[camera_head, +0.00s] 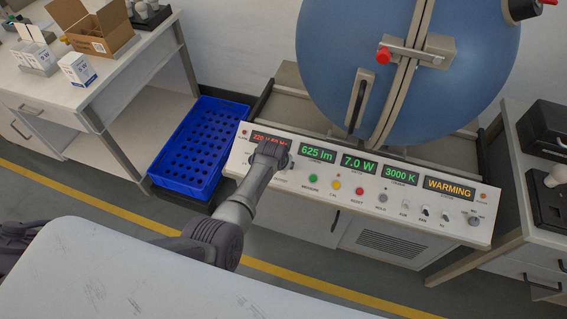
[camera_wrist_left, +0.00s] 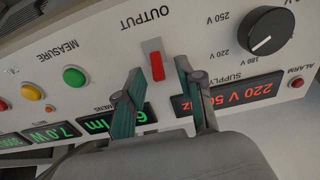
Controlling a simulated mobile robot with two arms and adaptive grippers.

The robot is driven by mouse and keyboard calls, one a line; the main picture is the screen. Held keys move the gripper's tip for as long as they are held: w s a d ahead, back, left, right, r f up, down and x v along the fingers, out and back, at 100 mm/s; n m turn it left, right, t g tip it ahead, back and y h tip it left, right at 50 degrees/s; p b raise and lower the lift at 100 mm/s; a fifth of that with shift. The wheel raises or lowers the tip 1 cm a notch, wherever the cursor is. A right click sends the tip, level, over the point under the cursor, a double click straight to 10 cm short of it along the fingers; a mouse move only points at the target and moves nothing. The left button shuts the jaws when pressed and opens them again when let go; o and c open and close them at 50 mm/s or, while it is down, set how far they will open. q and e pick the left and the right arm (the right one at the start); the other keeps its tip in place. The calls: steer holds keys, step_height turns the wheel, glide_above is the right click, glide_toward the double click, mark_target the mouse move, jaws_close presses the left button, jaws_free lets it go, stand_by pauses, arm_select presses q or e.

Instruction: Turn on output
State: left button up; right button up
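The control panel (camera_head: 335,197) has a sloped white face below a large blue sphere. Its OUTPUT switch (camera_wrist_left: 156,66) is a small red rocker in a grey plate, seen upside down in the left wrist view. My left gripper (camera_wrist_left: 161,68) is open, with teal-lined fingers on either side of the switch. I cannot tell whether the fingertips touch the panel. In the head view my left gripper (camera_head: 268,152) covers the panel's left end and hides the switch. My right gripper is not in view.
Beside the switch are a black supply dial (camera_wrist_left: 266,31), a red alarm lamp (camera_wrist_left: 297,82) and a green MEASURE button (camera_wrist_left: 74,76). A blue crate (camera_head: 196,150) stands on the left.

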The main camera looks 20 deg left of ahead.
arm_select(q)
steer(key=shift+r, duration=0.1)
steer(key=v, duration=1.2)
steer(key=s+f+m+g, duration=0.1)
steer(key=s+f, duration=0.7)
steer(key=f, duration=0.4)
steer(key=s+f+g, duration=0.1)
steer(key=s+f, duration=0.7)
steer(key=f, duration=0.4)
steer(key=s+a+f+g, duration=0.1)
steer(key=s+f, duration=0.3)
steer(key=s, duration=0.6)
steer(key=s+a+f+g+b, duration=0.1)
steer(key=s+a+f, duration=0.2)
steer(key=s, duration=0.8)
steer(key=s+a+f+m, duration=0.1)
steer(key=s+a+f, duration=0.1)
steer(key=s+f, duration=0.5)
steer(key=s, duration=0.4)
steer(key=shift+g+b, duration=0.3)
steer(key=shift+g, duration=0.1)
